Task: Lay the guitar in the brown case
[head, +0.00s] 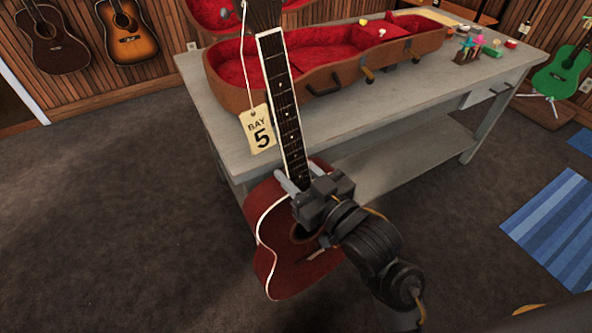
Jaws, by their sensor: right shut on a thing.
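The guitar (265,228) has a red-brown body and a dark neck, and hangs upright in front of the workbench, its headstock near the top edge of the view. A tag reading "BAY 5" (258,132) hangs from it on a string. My right gripper (292,184) is shut on the guitar where the neck meets the body; the arm hides part of the body. The brown case (300,91) lies open on the bench behind the neck. My left gripper is not in view.
The grey workbench (225,119) has a lower shelf and a drawer. Small colourful items (467,50) stand at its right end. A green guitar (565,72) stands at the far right. A blue striped rug (560,225) lies on the floor; the floor at left is clear.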

